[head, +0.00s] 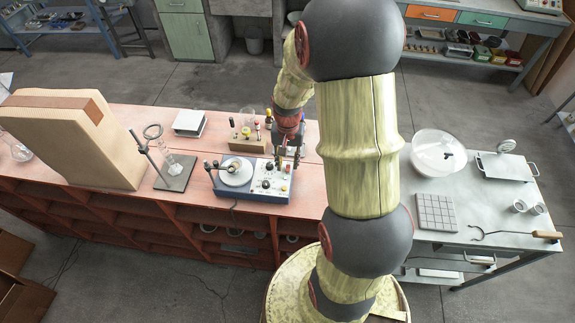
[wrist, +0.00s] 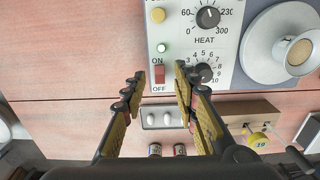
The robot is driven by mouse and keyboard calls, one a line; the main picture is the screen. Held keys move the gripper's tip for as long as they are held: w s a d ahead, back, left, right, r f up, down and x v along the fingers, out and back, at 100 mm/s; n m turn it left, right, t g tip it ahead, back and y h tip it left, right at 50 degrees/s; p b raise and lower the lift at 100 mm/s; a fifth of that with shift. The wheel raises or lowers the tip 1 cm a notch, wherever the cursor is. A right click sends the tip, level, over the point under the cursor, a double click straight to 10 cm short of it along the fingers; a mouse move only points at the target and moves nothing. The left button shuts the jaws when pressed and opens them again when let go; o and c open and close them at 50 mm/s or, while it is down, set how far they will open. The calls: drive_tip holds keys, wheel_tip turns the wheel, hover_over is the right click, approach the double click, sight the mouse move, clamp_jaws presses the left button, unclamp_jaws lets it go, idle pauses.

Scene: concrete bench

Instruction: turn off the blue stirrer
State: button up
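The blue stirrer (head: 256,186) sits on the red bench, with a round pale plate (head: 236,172) on its left and a control panel on its right. In the wrist view its panel (wrist: 228,79) shows a HEAT knob (wrist: 208,17), a second knob (wrist: 203,72) numbered up to 10, a yellow button (wrist: 158,15) and a pale green light (wrist: 162,48). A red rocker switch (wrist: 160,74) sits between the words ON and OFF; its tilt is unclear. My gripper (wrist: 160,76) is open and empty, its fingertips on either side of the switch in that view. Contact cannot be told.
A wooden block (head: 249,142) with small items stands behind the stirrer. A ring stand (head: 174,172) and a large tan box (head: 75,135) stand to the left. A grey metal table (head: 470,225) with a clear bowl (head: 438,151) stands at the right.

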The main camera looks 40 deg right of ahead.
drive_tip(key=shift+f, duration=0.9)
drive_tip(key=c, duration=0.3)
drive_tip(key=c, duration=0.4)
clamp_jaws()
